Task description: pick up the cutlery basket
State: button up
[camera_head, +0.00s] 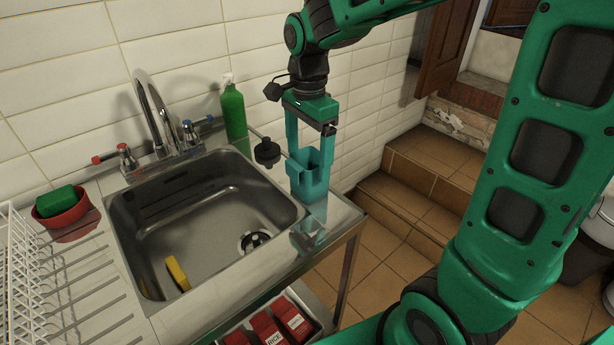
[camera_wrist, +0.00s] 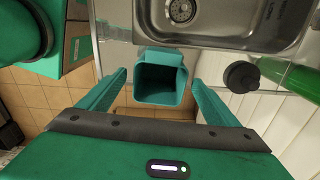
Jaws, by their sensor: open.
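The cutlery basket (camera_head: 313,184) is a teal, open-topped, squarish cup at the right end of the steel sink top, close to its outer edge. In the wrist view the basket (camera_wrist: 160,92) shows its open mouth, and it looks empty. My gripper (camera_head: 309,160) points down over it with its green fingers spread. In the wrist view the gripper's fingertips (camera_wrist: 160,79) are on either side of the basket, with a visible gap at each side. The basket's base is partly hard to make out against its reflection in the steel.
A black stopper-like object (camera_head: 267,152) and a green bottle (camera_head: 233,113) stand left of the basket by the wall. A tap (camera_head: 157,115) rises behind. Tiled floor and steps (camera_head: 425,185) lie to the right.

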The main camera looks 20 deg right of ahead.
jog(key=shift+f, duration=2.7)
jog(key=shift+w, duration=0.1)
jog(key=c, duration=1.1)
